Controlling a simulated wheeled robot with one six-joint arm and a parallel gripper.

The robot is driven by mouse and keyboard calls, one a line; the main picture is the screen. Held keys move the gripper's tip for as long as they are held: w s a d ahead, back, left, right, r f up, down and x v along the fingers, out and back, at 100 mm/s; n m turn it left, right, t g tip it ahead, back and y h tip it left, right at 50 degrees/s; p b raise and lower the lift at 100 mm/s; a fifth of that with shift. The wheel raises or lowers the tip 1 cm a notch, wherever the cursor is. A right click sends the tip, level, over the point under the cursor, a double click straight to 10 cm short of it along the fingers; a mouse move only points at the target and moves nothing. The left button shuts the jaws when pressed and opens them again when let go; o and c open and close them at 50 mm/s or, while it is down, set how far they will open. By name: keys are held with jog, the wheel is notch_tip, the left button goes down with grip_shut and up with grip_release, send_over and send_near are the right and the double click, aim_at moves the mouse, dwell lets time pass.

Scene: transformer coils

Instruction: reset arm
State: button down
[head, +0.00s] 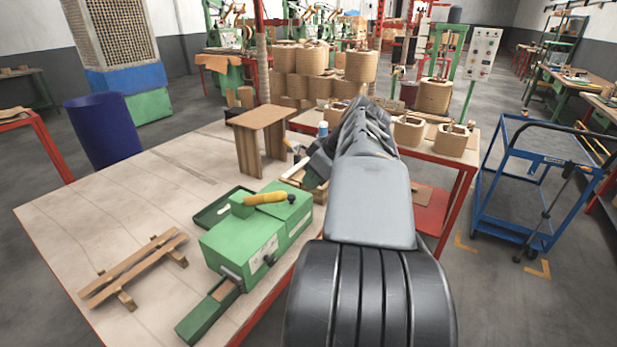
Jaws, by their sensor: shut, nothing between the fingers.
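My arm rises from the bottom of the head view and reaches away over the right side of the wooden-topped table (90,205). Its grey upper link and dark ribbed far part cover much of the middle. My gripper (318,167) shows only as a dark shape left of the ribbed part, low by the table's right edge. It is shut and holds nothing. Its fingertips are mostly hidden, and I cannot tell whether it touches the small wooden tray (292,178) beside it.
A green machine (258,235) with a yellow handle stands left of my arm. A wooden stand (262,140) is behind it and a slatted wooden frame (133,268) lies front left. Coils (453,139) sit on a red-framed table. A blue cart (540,180) stands right. The tabletop's left part is mostly clear.

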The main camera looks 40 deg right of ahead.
dwell(0.3)
jog(key=s+a+f+m+g+h+p, duration=0.1)
jog(key=a+f+m+g+h+p, duration=0.2)
jog(key=f+m, duration=0.4)
jog(key=s+a+n+p, duration=0.2)
jog(key=a+n+p, duration=0.2)
jog(key=a, duration=1.5)
jog(key=shift+s+r+y+p, duration=0.25)
jog(key=shift+r+p, duration=0.2)
jog(key=shift+p, duration=0.3)
jog(key=shift+d, duration=0.1)
